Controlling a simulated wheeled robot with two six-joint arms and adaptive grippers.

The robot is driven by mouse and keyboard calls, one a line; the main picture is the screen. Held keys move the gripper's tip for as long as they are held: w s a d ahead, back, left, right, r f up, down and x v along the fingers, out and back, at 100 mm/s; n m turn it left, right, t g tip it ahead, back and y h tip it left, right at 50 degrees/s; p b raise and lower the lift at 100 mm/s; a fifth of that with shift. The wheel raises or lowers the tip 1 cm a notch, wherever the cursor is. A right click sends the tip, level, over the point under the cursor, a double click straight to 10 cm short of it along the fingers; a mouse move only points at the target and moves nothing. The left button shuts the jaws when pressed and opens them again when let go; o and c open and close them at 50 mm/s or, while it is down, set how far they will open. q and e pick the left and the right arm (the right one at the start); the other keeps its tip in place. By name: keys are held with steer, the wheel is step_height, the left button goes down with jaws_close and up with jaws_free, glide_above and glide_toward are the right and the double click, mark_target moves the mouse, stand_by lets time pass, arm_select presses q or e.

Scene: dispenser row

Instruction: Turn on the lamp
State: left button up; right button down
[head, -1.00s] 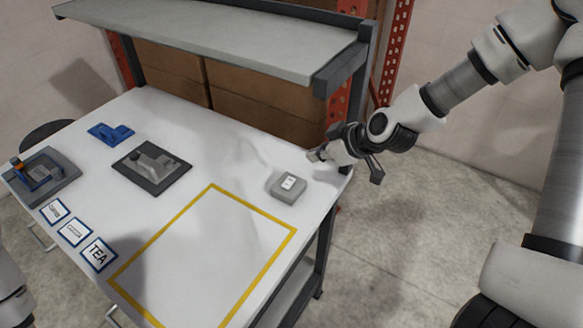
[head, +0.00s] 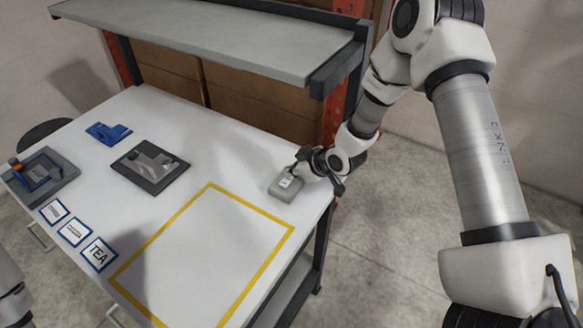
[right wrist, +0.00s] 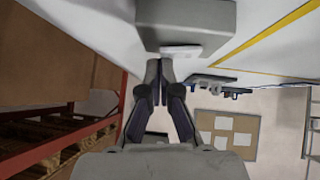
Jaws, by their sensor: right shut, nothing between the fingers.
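A grey box (head: 284,194) with a small white switch plate (head: 286,182) on its top sits near the right end of the white table. My right gripper (head: 299,169) is shut and empty, beside the plate at the box's back right. In the right wrist view, the closed fingertips (right wrist: 159,66) come close to the edge of the white plate (right wrist: 182,52) on the grey box (right wrist: 190,18). I cannot tell whether they touch. No lamp can be made out in these views. My left gripper is out of view; only a bit of my left arm shows.
A yellow outlined square (head: 262,268) in front of the box is empty. Grey fixtures (head: 135,181) (head: 62,189), a blue part (head: 108,136) and several label cards (head: 99,254) are farther left. A grey shelf (head: 220,47) overhangs the table's back.

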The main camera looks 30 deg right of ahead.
steer(key=shift+a+f, duration=0.1)
steer(key=shift+f+b, duration=0.45)
steer(key=shift+b, duration=0.15)
steer(key=shift+r+p, duration=0.3)
steer(key=shift+s+a+r, duration=0.15)
steer(key=shift+s+a, duration=0.1)
steer(key=shift+a, duration=0.05)
steer(key=shift+s+a+r, duration=0.1)
steer(key=shift+a+r, duration=0.05)
steer(key=shift+a, duration=0.1)
